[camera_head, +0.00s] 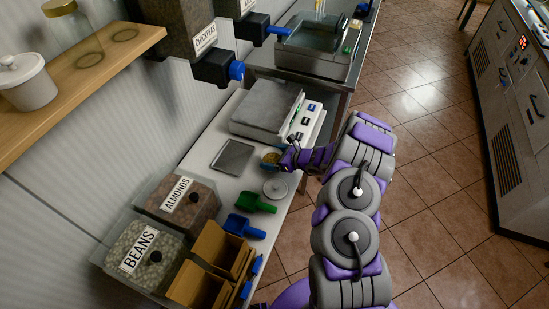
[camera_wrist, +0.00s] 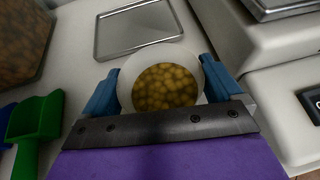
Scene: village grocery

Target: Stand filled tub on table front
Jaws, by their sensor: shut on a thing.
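The filled tub (camera_wrist: 166,84) is a small round white tub with yellow-brown chickpea-like contents. In the wrist view it sits between the two blue fingers of my gripper (camera_wrist: 160,88), which is shut on it. In the head view the tub (camera_head: 271,158) shows small at the tip of my gripper (camera_head: 284,159), over the white table (camera_head: 225,184) near its front edge. Whether the tub's base touches the table I cannot tell. A round pale lid-like disc (camera_head: 275,188) lies on the table close by.
A grey tray (camera_head: 235,158) lies left of the tub, and a scale (camera_head: 268,110) stands behind it. Green (camera_head: 256,202) and blue (camera_head: 244,227) scoops lie nearer. Almonds (camera_head: 178,205) and beans (camera_head: 140,255) bins and brown boxes (camera_head: 222,249) fill the near end. A chickpeas dispenser (camera_head: 201,40) hangs above.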

